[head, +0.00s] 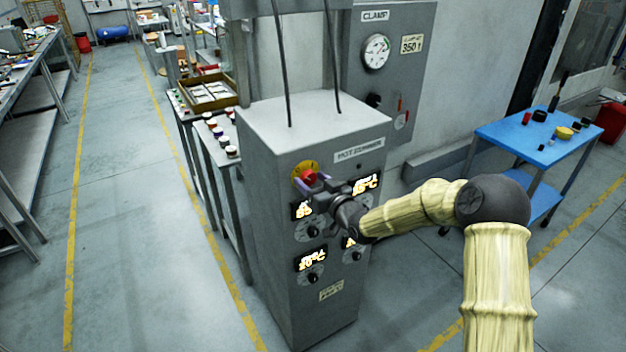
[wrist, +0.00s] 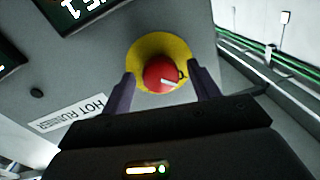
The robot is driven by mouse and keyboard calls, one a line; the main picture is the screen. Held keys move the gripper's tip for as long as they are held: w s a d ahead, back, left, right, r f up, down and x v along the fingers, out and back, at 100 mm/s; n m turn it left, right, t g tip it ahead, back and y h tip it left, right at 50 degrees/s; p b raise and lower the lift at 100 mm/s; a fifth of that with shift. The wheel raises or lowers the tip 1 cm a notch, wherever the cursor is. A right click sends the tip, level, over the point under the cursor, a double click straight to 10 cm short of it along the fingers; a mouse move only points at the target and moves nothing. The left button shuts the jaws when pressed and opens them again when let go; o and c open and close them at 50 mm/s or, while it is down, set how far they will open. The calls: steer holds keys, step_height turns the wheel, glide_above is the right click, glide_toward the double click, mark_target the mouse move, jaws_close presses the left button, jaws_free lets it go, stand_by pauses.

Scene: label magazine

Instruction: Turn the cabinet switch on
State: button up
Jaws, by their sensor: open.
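The grey cabinet (head: 268,205) labelled HOT RUNNER stands in the middle of the head view. Its switch (head: 308,176) is a red knob on a yellow round plate, high on the front face. In the wrist view the red knob (wrist: 162,73) sits in front of the yellow plate (wrist: 145,52), with a small pale mark on it. My gripper (head: 312,188) is at the switch. In the wrist view my gripper (wrist: 160,88) is open, with one finger on each side of the knob. I cannot tell whether either finger touches it.
Lit displays and black dials (head: 312,278) sit below the switch on the same face. A CLAMP cabinet (head: 408,75) with a gauge stands behind. A blue table (head: 500,130) with small items is at right. A bench with jars (head: 230,152) stands close on the left.

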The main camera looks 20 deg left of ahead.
steer(key=c, duration=1)
steer(key=shift+o, duration=0.2)
steer(key=shift+f+m+b, duration=0.1)
steer(key=shift+m+b, duration=0.4)
steer(key=m+b, duration=0.2)
steer(key=shift+f+m, duration=0.1)
steer(key=shift+m, duration=0.3)
steer(key=m+b, duration=0.3)
steer(key=m, duration=0.2)
steer(key=shift+m+t, duration=0.3)
steer(key=m+b, duration=0.2)
steer(key=m, duration=0.2)
steer(key=shift+m+b, duration=0.3)
steer(key=m+t+b, duration=0.1)
steer(key=m+b, duration=0.1)
steer(key=m, duration=0.2)
steer(key=shift+m, duration=0.3)
